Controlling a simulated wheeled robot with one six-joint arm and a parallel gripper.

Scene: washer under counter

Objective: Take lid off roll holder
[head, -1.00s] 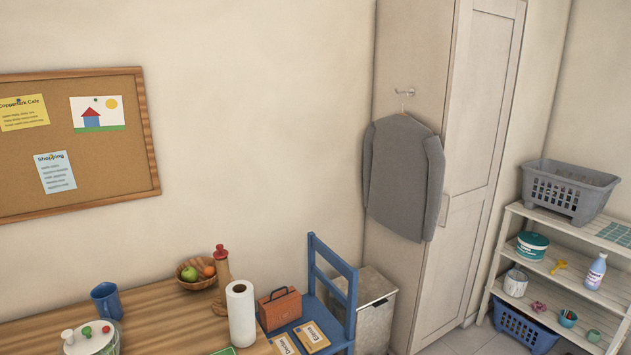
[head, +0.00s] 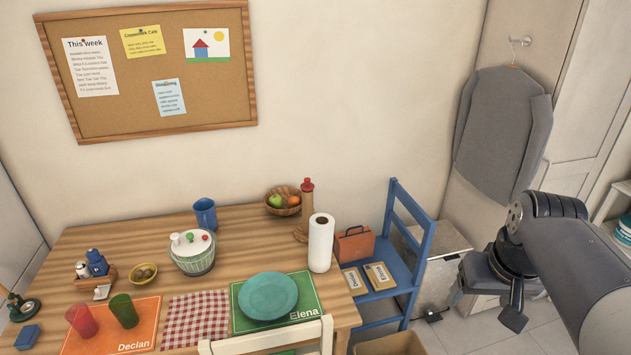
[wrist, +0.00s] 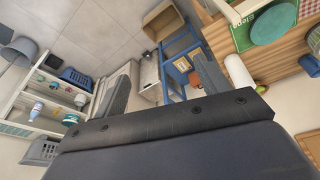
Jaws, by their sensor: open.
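A round bowl (head: 195,264) with a ribbed, greenish side stands on the wooden table in the head view. My gripper (head: 475,305) is at the right, beyond the blue chair and well apart from the bowl. In the wrist view its two fingers (wrist: 163,78) are spread with nothing between them.
The table (head: 245,225) also holds a blue mug (head: 205,214), a fruit bowl (head: 283,201), a teal plate (head: 268,296) and cups. A blue chair (head: 405,262) with a toolbox-like case (head: 354,244) stands between table and gripper. A shelf (wrist: 58,95) stands left in the wrist view.

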